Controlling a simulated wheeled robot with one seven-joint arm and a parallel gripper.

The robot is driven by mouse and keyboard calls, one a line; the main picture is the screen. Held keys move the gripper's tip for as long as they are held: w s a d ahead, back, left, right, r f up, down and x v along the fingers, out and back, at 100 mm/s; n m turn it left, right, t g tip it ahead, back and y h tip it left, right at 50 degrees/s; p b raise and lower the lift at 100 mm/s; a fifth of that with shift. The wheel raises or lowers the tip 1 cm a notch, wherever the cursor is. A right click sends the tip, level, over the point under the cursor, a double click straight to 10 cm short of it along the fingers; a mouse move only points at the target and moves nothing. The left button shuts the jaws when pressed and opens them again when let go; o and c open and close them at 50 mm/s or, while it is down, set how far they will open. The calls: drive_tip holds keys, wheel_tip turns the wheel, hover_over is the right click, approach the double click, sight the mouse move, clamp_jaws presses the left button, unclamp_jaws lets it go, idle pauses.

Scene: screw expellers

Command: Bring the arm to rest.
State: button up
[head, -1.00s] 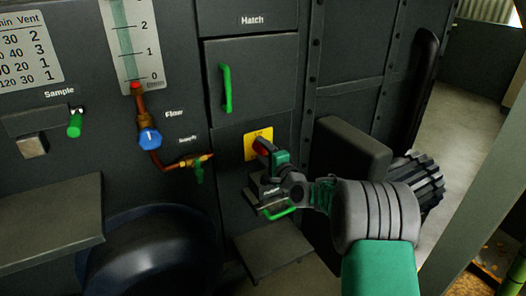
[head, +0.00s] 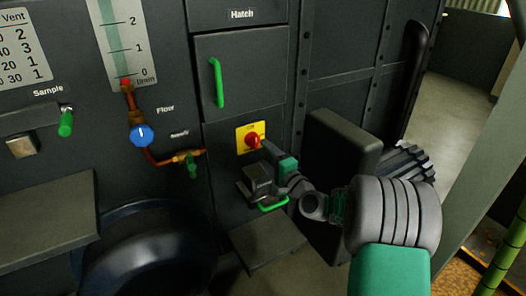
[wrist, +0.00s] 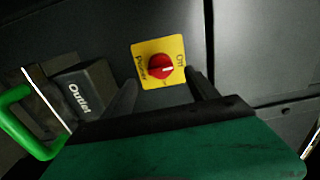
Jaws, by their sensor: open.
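My gripper (head: 266,147) is in front of the machine's dark panel, at the end of my green and grey arm. In the wrist view my gripper (wrist: 160,90) has its two dark fingers spread apart, with nothing between them. A red rotary knob (head: 253,140) on a yellow plate (head: 242,136) lies just beyond the fingertips. The fingers appear clear of the knob.
A box labelled "Outlet" (wrist: 82,92) with a green handle (wrist: 25,120) is left of the fingers; its handle (head: 272,204) is below my gripper. A hatch (head: 245,75) is above. A dark block (head: 340,145) stands to the right. Open floor (head: 450,110) lies at far right.

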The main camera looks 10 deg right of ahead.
drive_tip(key=s+a+r+n+g+p, duration=0.3)
drive_tip(key=s+a+r+n+p, duration=0.1)
drive_tip(key=r+p, duration=0.25)
drive_tip(key=s+a+r+n+g+p, duration=0.3)
drive_tip(key=r+n+p, duration=0.15)
drive_tip(key=p, duration=0.25)
drive_tip(key=s+d+r+n+g+h+p, duration=0.1)
drive_tip(key=s+r+p, duration=0.3)
drive_tip(key=s, duration=0.4)
drive_tip(key=s+d+r+n+g+h+p, duration=0.2)
drive_tip(key=s+r+n+g+p, duration=0.1)
drive_tip(key=s, duration=0.5)
drive_tip(key=s+d+r+n+g+h+p, duration=0.1)
drive_tip(key=s+r+n+g+h+p, duration=0.1)
drive_tip(key=s+r+g+p, duration=0.2)
drive_tip(key=s+r+p, duration=0.1)
drive_tip(key=s+p, duration=0.2)
drive_tip(key=s, duration=0.1)
drive_tip(key=shift+s+d+h, duration=0.3)
drive_tip(key=shift+s+d, duration=0.05)
